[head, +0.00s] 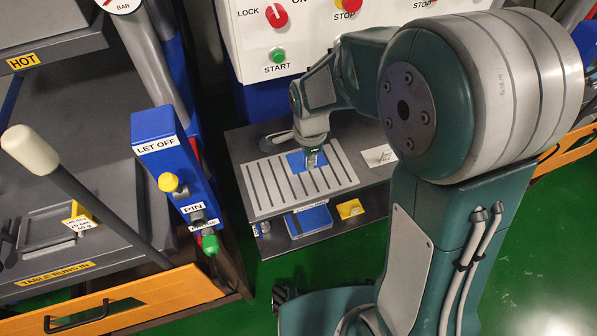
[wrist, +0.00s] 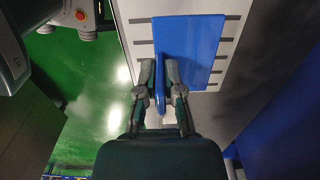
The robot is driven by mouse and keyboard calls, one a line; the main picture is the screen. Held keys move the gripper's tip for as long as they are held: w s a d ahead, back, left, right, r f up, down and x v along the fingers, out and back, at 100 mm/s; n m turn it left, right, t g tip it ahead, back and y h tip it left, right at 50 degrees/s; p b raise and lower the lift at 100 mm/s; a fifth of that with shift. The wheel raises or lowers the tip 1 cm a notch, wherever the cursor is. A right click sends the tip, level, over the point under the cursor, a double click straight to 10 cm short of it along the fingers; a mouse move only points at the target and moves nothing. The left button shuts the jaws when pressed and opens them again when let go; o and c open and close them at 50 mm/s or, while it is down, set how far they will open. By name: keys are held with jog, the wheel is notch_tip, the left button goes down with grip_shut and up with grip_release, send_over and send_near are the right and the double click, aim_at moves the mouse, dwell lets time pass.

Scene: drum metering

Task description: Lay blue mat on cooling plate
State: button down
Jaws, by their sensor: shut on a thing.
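The cooling plate (head: 262,192) is a pale slab with dark slots on a grey stand, in the middle of the head view. In the wrist view the plate (wrist: 135,22) fills the top centre. The blue mat (head: 294,161) shows small over the plate's back part, partly hidden by my gripper (head: 313,157). In the wrist view the mat (wrist: 195,48) looks flat and covers the plate's right part. My gripper (wrist: 160,76) is shut on an upright blue tab at the mat's near left. I cannot tell whether the mat touches the plate.
A white card (head: 380,155) lies right of the plate. A blue item (head: 308,222) and a yellow item (head: 350,208) sit on the shelf below. A blue LET OFF box (head: 165,150) and white-knobbed lever (head: 30,148) stand left. A control panel (head: 250,40) is behind.

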aim_at(301, 167)
jog(key=shift+w+a+f, duration=0.1)
jog(key=shift+a+f, duration=0.3)
jog(key=shift+f, duration=0.45)
jog(key=shift+a+f, duration=0.2)
jog(key=shift+f, duration=0.5)
jog(key=shift+a+f, duration=0.2)
jog(key=shift+f, duration=0.45)
jog(key=shift+a+f, duration=0.2)
jog(key=shift+f, duration=0.5)
jog(key=shift+d, duration=0.1)
jog(key=c, duration=0.8)
grip_release()
notch_tip(301, 167, up, 12)
jog(key=shift+r, duration=0.1)
